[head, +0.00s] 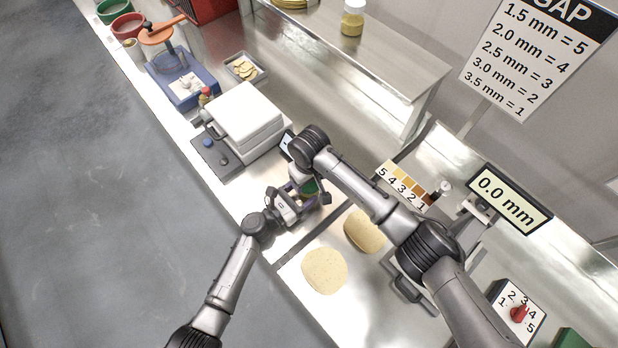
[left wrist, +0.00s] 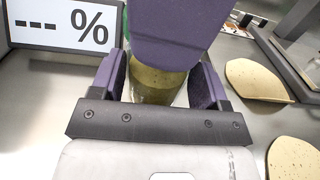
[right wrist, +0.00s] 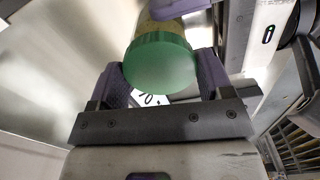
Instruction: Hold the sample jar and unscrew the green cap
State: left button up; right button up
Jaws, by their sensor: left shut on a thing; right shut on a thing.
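The sample jar (left wrist: 155,88) has a clear body with yellowish-brown contents. It sits between the purple fingers of my left gripper (left wrist: 160,80), which is shut on its body. The green cap (right wrist: 160,64) is on the end of the jar, between the fingers of my right gripper (right wrist: 162,76), which is shut on it. In the head view a bit of the green cap (head: 311,187) shows between the two grippers; the arms hide most of the jar. A right gripper finger covers the top of the jar in the left wrist view.
A display reading "--- %" (left wrist: 62,24) stands close by. Two round potato slices (head: 325,270) lie on the steel counter to the right. A white boxy device (head: 245,118) stands behind. A 0.0 mm display (head: 511,199) and a red-knob dial (head: 519,314) are at right.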

jog(key=shift+r, duration=0.2)
jog(key=shift+r, duration=0.75)
jog(key=shift+r, duration=2)
pick_arm(q)
jog(key=o, duration=1.8)
